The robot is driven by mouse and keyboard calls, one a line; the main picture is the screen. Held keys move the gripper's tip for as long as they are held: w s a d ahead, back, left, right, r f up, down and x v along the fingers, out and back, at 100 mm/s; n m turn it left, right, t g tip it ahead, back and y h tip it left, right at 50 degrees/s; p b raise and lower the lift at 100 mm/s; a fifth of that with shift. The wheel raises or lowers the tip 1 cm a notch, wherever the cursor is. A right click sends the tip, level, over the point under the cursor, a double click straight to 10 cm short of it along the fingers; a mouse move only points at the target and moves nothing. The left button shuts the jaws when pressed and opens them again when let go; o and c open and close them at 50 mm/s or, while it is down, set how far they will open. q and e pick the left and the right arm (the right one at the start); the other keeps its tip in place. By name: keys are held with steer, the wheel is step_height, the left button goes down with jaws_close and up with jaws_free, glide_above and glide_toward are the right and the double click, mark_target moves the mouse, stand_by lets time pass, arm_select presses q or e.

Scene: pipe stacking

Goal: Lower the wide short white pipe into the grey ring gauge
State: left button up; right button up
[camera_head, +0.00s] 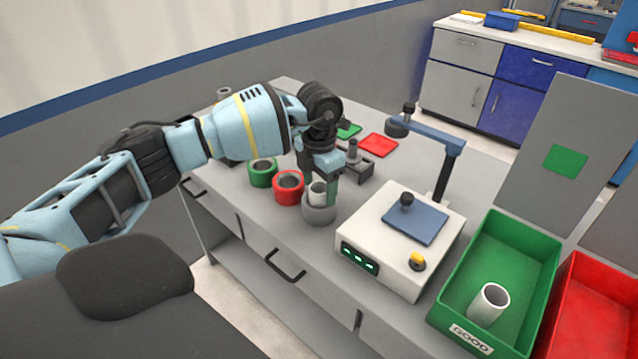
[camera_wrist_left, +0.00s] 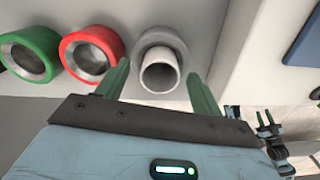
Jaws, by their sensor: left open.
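The wide short white pipe (camera_head: 318,187) stands about upright in the grey ring gauge (camera_head: 319,214), with its upper part above the rim. In the left wrist view the pipe (camera_wrist_left: 159,76) rises out of the ring gauge (camera_wrist_left: 172,40) towards the camera. How deep it sits is hidden. My left gripper (camera_head: 320,191) is open, with one green finger on each side of the pipe; in the left wrist view, gaps show between the fingers (camera_wrist_left: 158,76) and the pipe.
A red ring gauge (camera_head: 288,198) and a green one (camera_head: 262,180) stand left of the grey one. A white device (camera_head: 375,262) with a blue plate stands to the right. Beyond it are a green bin (camera_head: 535,240) holding another white pipe (camera_head: 488,303) and a red bin (camera_head: 595,315).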

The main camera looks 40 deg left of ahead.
arm_select(q)
steer(key=shift+r, duration=3.95)
